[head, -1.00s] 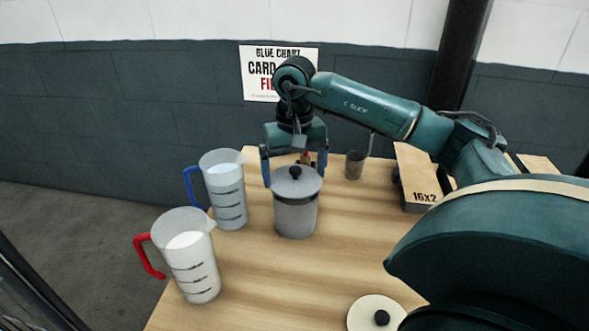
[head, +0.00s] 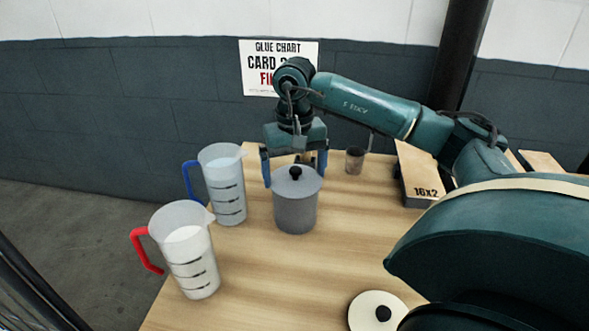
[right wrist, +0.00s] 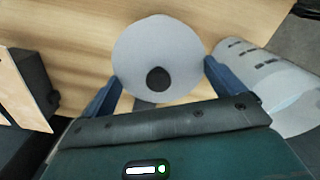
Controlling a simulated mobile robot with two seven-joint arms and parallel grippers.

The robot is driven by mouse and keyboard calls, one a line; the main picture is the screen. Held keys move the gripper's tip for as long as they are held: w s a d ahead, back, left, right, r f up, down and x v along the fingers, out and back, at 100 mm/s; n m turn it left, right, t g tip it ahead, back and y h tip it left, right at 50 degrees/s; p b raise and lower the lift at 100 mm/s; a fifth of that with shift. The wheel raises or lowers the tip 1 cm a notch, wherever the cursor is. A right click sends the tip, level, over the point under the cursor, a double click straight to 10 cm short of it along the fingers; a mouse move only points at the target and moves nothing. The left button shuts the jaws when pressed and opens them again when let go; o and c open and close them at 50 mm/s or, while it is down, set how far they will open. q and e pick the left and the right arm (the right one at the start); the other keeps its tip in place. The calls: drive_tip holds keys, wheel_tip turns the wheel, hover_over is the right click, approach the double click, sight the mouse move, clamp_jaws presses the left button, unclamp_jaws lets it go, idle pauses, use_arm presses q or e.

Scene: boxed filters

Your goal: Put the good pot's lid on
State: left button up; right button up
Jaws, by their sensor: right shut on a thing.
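A grey metal pot (head: 296,212) stands upright on the wooden table. Its flat grey lid (head: 297,184) with a black knob sits level on its rim, with no gap that I can make out. My right gripper (head: 296,180) reaches over it from behind and is shut on the lid, with one blue finger on each side. In the right wrist view, the lid (right wrist: 157,48) lies between the two finger tips and hides the pot below. A second, cream lid (head: 366,314) with a black knob lies at the table's front, partly hidden by my right arm. My left gripper is out of view.
A blue-handled jug (head: 225,190) stands close left of the pot, and a red-handled jug (head: 188,255) stands nearer the front. A small grey cup (head: 355,160) and a box marked 16X2 (head: 420,168) are behind right. The table right of the pot is clear.

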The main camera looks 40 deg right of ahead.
idle(0.4)
drive_tip(key=o, duration=0.6)
drive_tip(key=shift+r, duration=0.15)
drive_tip(key=shift+r+p, duration=2.95)
drive_tip(key=shift+r, duration=0.95)
drive_tip(key=shift+f, duration=0.1)
